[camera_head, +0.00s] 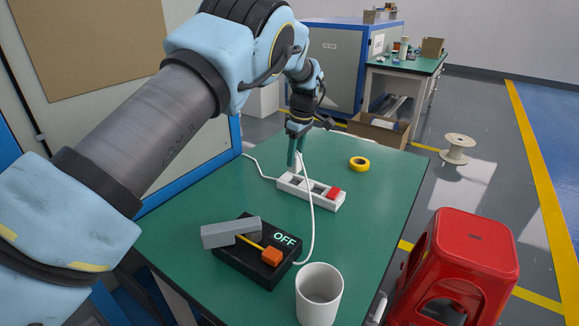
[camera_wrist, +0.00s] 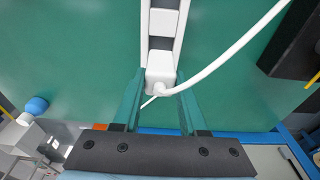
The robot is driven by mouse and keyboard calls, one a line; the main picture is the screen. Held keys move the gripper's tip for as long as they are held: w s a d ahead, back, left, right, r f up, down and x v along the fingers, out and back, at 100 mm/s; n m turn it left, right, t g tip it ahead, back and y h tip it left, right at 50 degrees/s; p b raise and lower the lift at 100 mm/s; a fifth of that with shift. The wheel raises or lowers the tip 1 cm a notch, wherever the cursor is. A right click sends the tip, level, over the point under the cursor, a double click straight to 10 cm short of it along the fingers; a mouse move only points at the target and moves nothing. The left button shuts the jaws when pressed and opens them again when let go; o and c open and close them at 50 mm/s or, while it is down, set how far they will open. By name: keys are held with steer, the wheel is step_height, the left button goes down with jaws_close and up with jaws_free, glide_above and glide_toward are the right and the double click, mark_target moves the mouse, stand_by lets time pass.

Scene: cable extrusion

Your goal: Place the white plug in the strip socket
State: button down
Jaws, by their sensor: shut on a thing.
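My gripper (camera_head: 296,150) is shut on the white plug (camera_wrist: 161,68), which sits between its green fingertips in the wrist view. The plug's cable (camera_wrist: 222,62) curves away to the upper right; in the head view it hangs down over the table. The white strip socket (camera_head: 300,194), with dark outlets and a red switch (camera_head: 334,193), lies on the green table. The plug is over the strip's far left end in the head view. The strip (camera_wrist: 146,28) runs up from the plug in the wrist view. I cannot tell whether the plug's pins are in an outlet.
A black switch box (camera_head: 250,262) marked OFF, with a grey bar (camera_head: 228,231) and an orange-tipped lever, lies at the front. A white cup (camera_head: 319,292) stands near the front edge. Yellow tape (camera_head: 359,163) lies right of the strip. A red stool (camera_head: 470,262) stands beside the table.

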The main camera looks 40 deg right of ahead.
mark_target(295, 168)
steer(key=shift+f+p, duration=0.5)
steer(key=shift+f, duration=2)
steer(key=shift+c, duration=2.2)
jaws_free()
steer(key=shift+s, duration=0.1)
step_height(295, 168, up, 12)
steer(key=s+b, duration=0.1)
steer(key=b, duration=0.1)
steer(key=shift+s+d+b, duration=0.2)
steer(key=shift+s+b, duration=0.15)
steer(key=shift+r, duration=0.1)
